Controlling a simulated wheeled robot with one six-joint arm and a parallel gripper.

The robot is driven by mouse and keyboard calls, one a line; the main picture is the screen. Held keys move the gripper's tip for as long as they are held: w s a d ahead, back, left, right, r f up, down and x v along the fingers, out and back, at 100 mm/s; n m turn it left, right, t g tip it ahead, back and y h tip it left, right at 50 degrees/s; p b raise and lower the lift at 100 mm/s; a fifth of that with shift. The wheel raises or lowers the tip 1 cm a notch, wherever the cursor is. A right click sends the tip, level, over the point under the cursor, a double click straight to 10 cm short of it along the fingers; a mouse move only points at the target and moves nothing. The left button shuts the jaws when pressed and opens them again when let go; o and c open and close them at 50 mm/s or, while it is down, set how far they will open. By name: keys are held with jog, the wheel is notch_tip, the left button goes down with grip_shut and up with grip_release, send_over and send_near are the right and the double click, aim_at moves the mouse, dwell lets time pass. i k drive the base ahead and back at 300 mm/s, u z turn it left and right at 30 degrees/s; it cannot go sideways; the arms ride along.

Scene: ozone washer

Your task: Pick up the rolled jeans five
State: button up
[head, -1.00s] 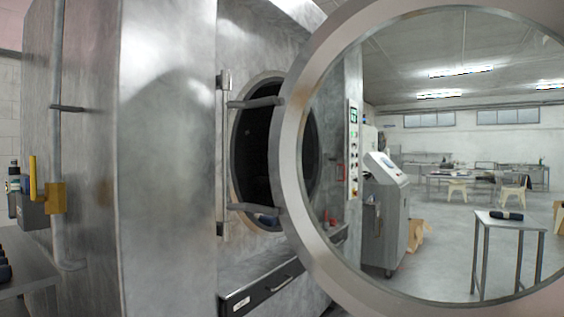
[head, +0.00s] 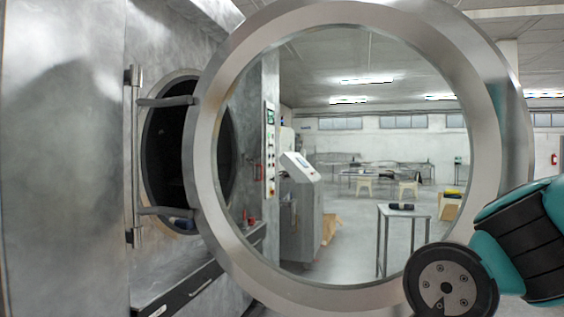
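A dark roll that looks like rolled jeans (head: 401,206) lies on a small table (head: 385,211), seen through the glass of the open round washer door (head: 212,190). Another dark bluish bundle (head: 182,223) shows at the bottom of the washer opening (head: 165,150), partly hidden by the door and its hinge. I cannot tell which roll is number five. My gripper is out of view; only a teal and black part of my arm shows at the lower right.
The open door fills the middle, close in front of me. The metal washer body (head: 60,150) stands at left, with a drawer (head: 185,297) below. A control console (head: 300,215) stands beyond the door. Stools (head: 408,189) and tables stand far back. Open floor lies around the small table.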

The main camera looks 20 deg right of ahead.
aim_at(186, 224)
jog(key=z, duration=0.4)
jog(key=k, duration=0.5)
jog(key=z, duration=0.95)
jog(key=k, duration=0.8)
jog(key=z, duration=0.6)
jog(key=i, duration=1.8)
jog(key=u, duration=0.45)
jog(key=i, duration=2.1)
jog(key=u, duration=0.9)
jog(key=i, duration=1.75)
jog(key=u, duration=2)
jog(key=i, duration=1.8)
jog(key=u, duration=0.9)
jog(key=i, duration=0.9)
jog(key=u, duration=0.15)
